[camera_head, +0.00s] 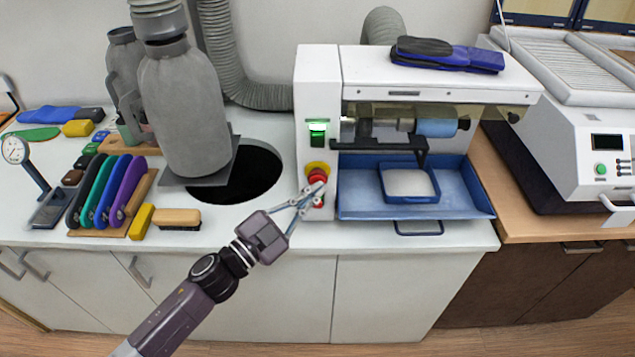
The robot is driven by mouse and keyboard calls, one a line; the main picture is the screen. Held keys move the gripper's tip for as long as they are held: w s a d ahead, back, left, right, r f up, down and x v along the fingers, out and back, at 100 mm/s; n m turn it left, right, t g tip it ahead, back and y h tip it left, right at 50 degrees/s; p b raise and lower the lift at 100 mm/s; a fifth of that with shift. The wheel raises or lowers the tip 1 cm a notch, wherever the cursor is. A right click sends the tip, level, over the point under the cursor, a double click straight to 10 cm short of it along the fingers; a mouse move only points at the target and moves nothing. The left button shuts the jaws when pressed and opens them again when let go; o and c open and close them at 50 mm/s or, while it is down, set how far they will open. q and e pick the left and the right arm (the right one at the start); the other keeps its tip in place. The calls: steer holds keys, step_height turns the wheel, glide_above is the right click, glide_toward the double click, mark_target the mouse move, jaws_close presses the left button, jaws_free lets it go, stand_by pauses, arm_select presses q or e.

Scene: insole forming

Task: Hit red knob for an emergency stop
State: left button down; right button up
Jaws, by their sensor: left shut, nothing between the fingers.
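The red knob (317,175) sits on a yellow base on the front left panel of the white forming machine (395,80), below a green-lit switch (318,130). A second red part shows just below the knob, partly behind my fingers. My left gripper (314,193) reaches in from the lower left and is shut and empty. Its fingertips overlap the lower part of the red knob in the picture. I cannot tell whether they touch it. My right gripper is not in view.
A blue tray (462,201) with a smaller blue frame stands right of the knob. A grey dust collector (185,108) stands by a dark round hole (240,178) on the left. Cabinet fronts lie below.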

arm_select(q)
steer(key=shift+w+r, duration=0.1)
steer(key=shift+w, duration=0.1)
stand_by(0.4)
steer(key=shift+s, duration=0.9)
steer(key=shift+p, duration=0.3)
steer(key=s+p, duration=0.1)
steer(key=s, duration=0.4)
steer(key=shift+w, duration=0.1)
